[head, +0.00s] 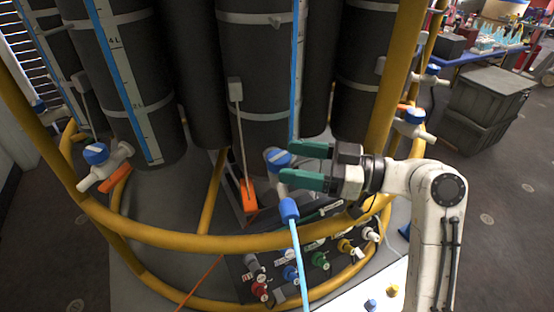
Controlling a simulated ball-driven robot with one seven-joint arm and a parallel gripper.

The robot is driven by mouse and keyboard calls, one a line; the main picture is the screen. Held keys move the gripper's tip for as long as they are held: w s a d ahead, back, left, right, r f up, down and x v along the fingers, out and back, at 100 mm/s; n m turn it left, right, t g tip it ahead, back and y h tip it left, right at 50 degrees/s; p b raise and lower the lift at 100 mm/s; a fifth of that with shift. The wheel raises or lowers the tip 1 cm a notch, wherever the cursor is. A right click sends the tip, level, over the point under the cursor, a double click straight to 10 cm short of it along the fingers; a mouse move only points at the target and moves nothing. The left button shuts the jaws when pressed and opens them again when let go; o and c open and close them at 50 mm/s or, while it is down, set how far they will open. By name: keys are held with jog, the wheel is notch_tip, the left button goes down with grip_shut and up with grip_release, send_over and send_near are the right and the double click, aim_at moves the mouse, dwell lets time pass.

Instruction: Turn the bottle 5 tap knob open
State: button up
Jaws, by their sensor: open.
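A tap with a blue-topped knob (277,158) sits in front of the dark bottles in the middle of the head view. My gripper (286,163) reaches it from the right. Its two green fingers are apart, one above the other, with their tips at the knob; I cannot tell whether they touch it. The tap body is partly hidden by the fingers. A blue connector (289,210) with a light blue hose (299,255) hangs below this tap. I can read no bottle number here. Another blue-knobbed tap (96,153) is at the left.
A yellow tubular frame (205,241) curves around the bottles, with a post (398,70) close behind my gripper. A panel with several coloured fittings (320,260) lies below. An orange handle (249,196) hangs left of the tap. More blue-knobbed taps (415,116) and grey crates (487,100) are at the right.

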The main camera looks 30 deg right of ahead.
jog(key=v, duration=0.5)
jog(key=shift+s+d, duration=0.1)
